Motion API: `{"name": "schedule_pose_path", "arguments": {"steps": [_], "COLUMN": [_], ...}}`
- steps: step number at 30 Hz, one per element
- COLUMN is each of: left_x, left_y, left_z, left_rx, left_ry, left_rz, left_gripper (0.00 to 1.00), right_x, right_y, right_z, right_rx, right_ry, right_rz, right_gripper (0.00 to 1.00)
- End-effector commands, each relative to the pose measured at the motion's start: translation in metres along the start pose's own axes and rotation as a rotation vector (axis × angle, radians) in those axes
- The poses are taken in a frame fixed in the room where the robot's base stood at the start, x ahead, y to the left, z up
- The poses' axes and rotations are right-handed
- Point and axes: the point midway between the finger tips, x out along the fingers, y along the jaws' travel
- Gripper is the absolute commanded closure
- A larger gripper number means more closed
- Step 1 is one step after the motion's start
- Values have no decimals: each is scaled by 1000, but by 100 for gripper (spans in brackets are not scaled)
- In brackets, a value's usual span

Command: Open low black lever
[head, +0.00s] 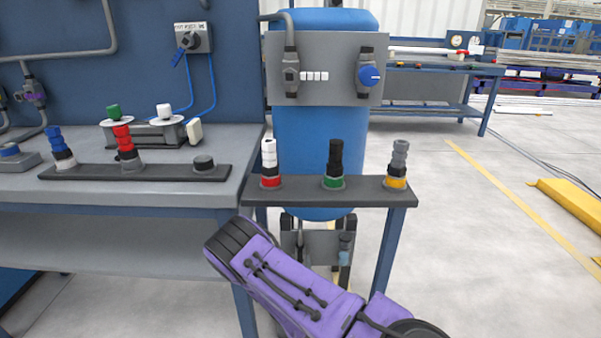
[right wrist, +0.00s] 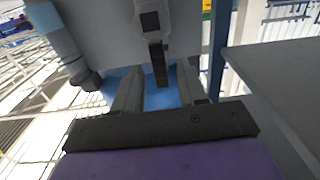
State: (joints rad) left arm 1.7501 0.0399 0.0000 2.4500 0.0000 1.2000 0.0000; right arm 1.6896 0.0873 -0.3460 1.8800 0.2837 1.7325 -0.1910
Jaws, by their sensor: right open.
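The low grey panel (head: 318,246) stands under the blue tank, partly hidden behind my purple right arm. In the right wrist view the panel (right wrist: 110,25) carries a black lever (right wrist: 157,62) hanging from a square dark hub (right wrist: 149,21). My right gripper (right wrist: 161,78) is open. Its two grey fingers lie on either side of the lever's end in that view, with gaps on both sides. I cannot tell how deep the lever reaches between them. In the head view the fingertips do not show clearly. My left gripper is not in view.
A small shelf (head: 300,194) with several coloured pipe stacks stands above the low panel. The workbench (head: 110,198) is at the left, holding more stacks. An upper panel (head: 325,50) has a blue knob (head: 369,76). Open floor lies at the right.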

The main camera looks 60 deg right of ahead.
Motion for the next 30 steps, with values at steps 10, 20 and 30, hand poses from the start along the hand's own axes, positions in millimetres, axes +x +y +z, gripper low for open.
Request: {"name": "schedule_pose_path", "arguments": {"steps": [10, 20, 30], "left_x": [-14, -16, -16], "left_y": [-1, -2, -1], "left_z": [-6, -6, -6], "left_rx": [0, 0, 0], "left_ry": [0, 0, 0], "left_rz": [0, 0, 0], "left_gripper": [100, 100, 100], "right_x": [-77, -102, -101], "right_y": [2, 2, 2], "right_z": [-1, 1, 0], "right_rx": [-4, -3, -3], "right_ry": [-5, -3, -3], "right_rz": [-1, 2, 2], "right_gripper": [58, 58, 58]}}
